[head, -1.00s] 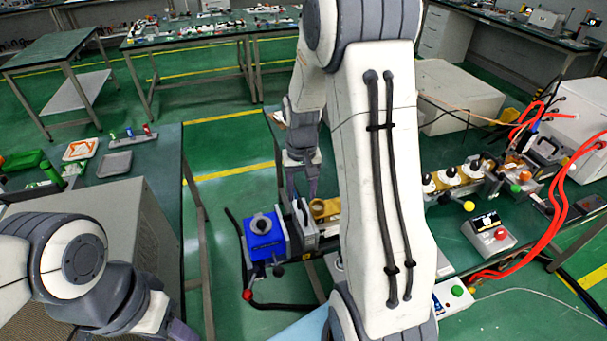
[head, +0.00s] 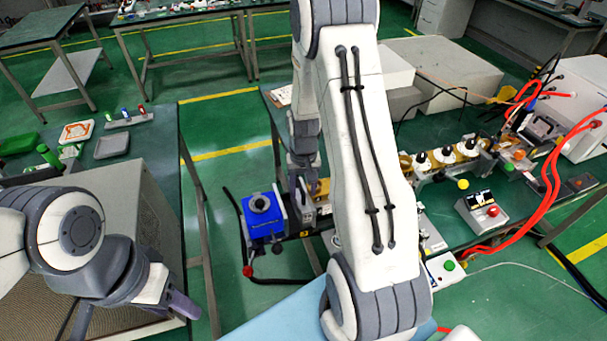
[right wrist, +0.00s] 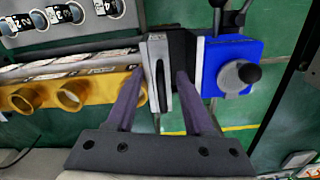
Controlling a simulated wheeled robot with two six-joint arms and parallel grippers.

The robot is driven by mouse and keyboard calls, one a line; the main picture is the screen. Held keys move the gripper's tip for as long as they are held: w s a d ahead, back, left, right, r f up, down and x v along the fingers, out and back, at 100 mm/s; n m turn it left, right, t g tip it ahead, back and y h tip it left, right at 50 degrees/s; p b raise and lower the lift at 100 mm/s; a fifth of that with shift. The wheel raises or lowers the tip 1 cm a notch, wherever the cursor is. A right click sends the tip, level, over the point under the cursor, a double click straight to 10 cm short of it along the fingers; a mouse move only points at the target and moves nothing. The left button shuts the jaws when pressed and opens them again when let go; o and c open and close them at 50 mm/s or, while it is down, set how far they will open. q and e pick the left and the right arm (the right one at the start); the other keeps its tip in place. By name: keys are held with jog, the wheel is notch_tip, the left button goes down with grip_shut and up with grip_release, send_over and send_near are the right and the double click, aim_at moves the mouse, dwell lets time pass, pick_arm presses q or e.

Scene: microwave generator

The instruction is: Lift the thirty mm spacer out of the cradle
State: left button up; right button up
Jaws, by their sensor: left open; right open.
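A light grey slotted metal piece (right wrist: 158,75) stands upright at the end of a yellow rail in the right wrist view; it may be the spacer, but I cannot read a size on it. It also shows in the head view (head: 307,214), beside the blue box. My right gripper (right wrist: 157,80) is open, with one finger on each side of the grey piece. I cannot tell whether the fingers touch it. In the head view my right gripper (head: 302,190) is partly hidden by my arm. My left gripper (head: 135,312) is open and empty at the lower left.
A blue box (right wrist: 231,66) with a grey knob stands close to the right of the grey piece. The yellow rail (right wrist: 95,92) with brass rings runs left. A control box (head: 482,211) and red cables (head: 553,190) lie on the bench to the right.

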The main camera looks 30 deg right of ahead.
aim_at(300, 200)
jog(key=shift+f, duration=1.3)
jog(key=shift+c, duration=0.3)
grip_shut()
